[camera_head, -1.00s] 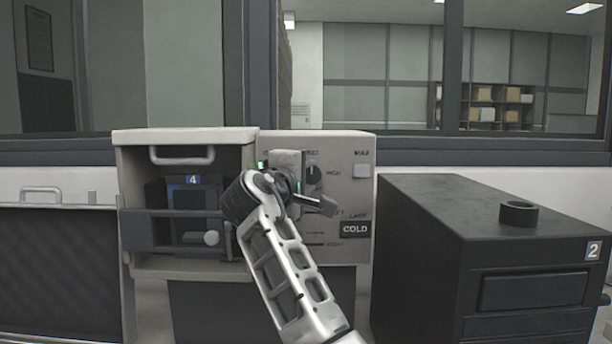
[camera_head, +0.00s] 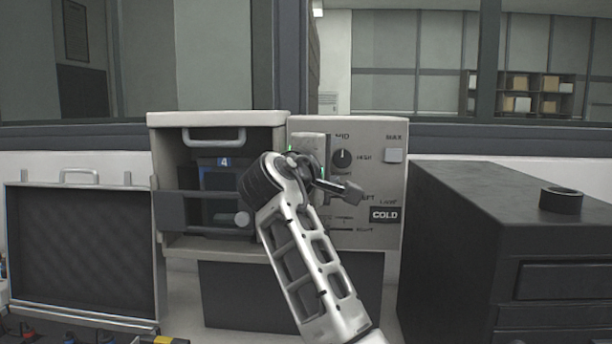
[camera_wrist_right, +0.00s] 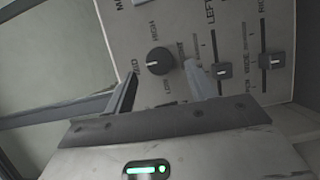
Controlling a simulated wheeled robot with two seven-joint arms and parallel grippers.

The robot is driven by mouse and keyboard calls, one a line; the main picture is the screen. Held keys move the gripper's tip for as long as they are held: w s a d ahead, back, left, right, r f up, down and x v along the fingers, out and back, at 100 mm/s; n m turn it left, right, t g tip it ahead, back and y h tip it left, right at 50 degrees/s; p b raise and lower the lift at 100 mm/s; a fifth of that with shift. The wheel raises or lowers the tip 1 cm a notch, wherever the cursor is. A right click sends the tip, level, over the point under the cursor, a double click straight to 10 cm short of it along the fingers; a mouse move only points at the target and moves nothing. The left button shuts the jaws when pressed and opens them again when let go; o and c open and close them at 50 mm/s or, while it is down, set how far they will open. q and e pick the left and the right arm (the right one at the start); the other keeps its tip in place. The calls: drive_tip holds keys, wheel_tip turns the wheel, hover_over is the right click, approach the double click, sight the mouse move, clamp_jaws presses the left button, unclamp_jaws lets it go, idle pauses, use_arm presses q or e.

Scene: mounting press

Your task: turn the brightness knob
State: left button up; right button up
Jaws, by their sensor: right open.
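The brightness knob is probably the round black dial (camera_head: 342,158) with a white pointer mark, on the upper part of the pale control panel (camera_head: 393,180). The word HIGH is printed beside it. The dial also shows in the right wrist view (camera_wrist_right: 160,61), ahead of my right gripper (camera_wrist_right: 161,90). That gripper is open, with one dark finger to the left of the dial and one pale finger to the right. The dial appears between and beyond the fingertips; I see no contact. In the head view my right gripper (camera_head: 328,172) is just below the dial, partly hidden by my wrist.
Two sliders (camera_wrist_right: 223,70) sit right of the dial in the wrist view. A COLD display (camera_head: 384,215) is low on the panel. An open-fronted press housing (camera_head: 215,119) stands left, a black cabinet (camera_head: 455,225) right, and an open case (camera_head: 85,250) far left.

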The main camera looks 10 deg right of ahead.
drive_tip(key=b+v, duration=0.2)
drive_tip(key=v, duration=1.1)
